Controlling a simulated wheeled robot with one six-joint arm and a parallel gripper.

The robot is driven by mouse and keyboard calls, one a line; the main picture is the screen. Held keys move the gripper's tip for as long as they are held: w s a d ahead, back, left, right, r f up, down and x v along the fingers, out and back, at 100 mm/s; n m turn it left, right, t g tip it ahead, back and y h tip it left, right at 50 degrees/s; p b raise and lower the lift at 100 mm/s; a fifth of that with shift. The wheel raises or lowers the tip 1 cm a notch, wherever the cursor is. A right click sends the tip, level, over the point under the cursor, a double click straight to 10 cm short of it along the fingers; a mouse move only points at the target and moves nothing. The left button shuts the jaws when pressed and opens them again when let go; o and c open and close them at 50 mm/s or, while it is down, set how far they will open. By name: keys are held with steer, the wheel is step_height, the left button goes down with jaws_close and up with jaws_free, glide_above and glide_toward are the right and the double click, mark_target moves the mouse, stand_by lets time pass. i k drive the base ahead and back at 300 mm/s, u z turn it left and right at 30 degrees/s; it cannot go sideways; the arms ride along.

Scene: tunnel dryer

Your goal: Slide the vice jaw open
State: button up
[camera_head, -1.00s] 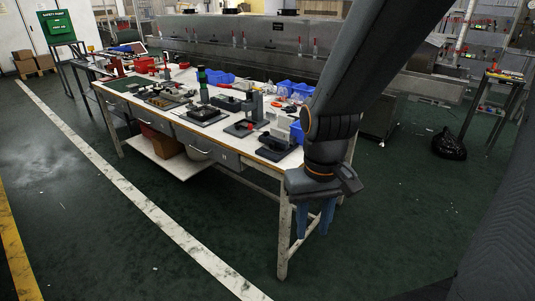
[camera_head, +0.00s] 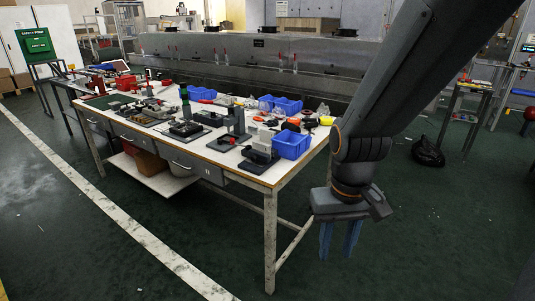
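A dark grey device with a pale upright block (camera_head: 261,153), which looks like the vice, sits on the near right end of the workbench (camera_head: 250,181). It is small in view, so I cannot tell how far apart its jaws are. My gripper (camera_head: 337,255) points down in free air to the right of the bench's near leg, apart from the vice. Its two blue fingers are spread with a gap between them and nothing in it.
Blue bins (camera_head: 291,145) stand right beside the vice. Other dark fixtures (camera_head: 233,124) and small tools crowd the bench top. A black bag (camera_head: 428,152) lies on the floor at right. The green floor in front of the bench is clear.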

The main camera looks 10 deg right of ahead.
mark_target(255, 155)
steer(key=u, duration=0.05)
steer(key=i, duration=0.9)
steer(key=u, duration=0.4)
